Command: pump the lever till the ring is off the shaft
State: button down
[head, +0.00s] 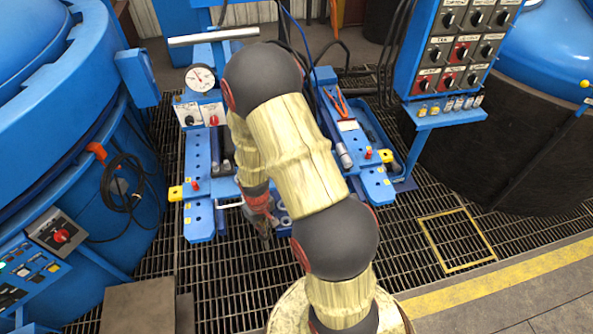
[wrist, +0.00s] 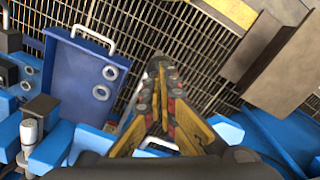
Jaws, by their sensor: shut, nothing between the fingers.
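A long pale grey bar (head: 213,37), which looks like the lever handle, lies roughly level above the gauge at the back left of the blue bench. My gripper (head: 266,236) hangs low at the front of the bench, well apart from that bar. In the wrist view my gripper's fingers (wrist: 158,62) meet at the tips and hold nothing. A blue tray (wrist: 72,68) beside them bears two small grey rings (wrist: 110,72). I cannot tell which ring and shaft the task means; my arm hides the middle of the bench.
A pressure gauge (head: 200,79) stands above small switch boxes. A control panel (head: 460,48) on a post stands at the right, near a dark round furnace (head: 490,150). A large blue vessel (head: 45,130) is at the left. Open floor grating (head: 240,285) lies in front.

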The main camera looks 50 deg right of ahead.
jog(key=f+b, duration=0.1)
jog(key=f, duration=0.1)
jog(key=s+f+b, duration=0.1)
jog(key=f, duration=0.2)
jog(key=a+f+b, duration=0.1)
jog(key=f+b, duration=0.1)
jog(key=f, duration=0.1)
jog(key=shift+s+f, duration=0.2)
jog(key=shift+s, duration=0.05)
jog(key=r+p, duration=0.2)
jog(key=r, duration=0.1)
jog(key=w+d+r+p, duration=0.1)
jog(key=r+p, duration=0.2)
jog(key=r, duration=0.1)
jog(key=w+r+p, duration=0.1)
jog(key=r+p, duration=0.2)
jog(key=r, duration=0.1)
jog(key=shift+d, duration=0.15)
jog(key=shift+f, duration=0.2)
notch_tip(320, 180, up, 5)
jog(key=p, duration=0.4)
send_over(266, 243)
jog(key=shift+w+d, duration=0.4)
jog(key=shift+w, duration=0.05)
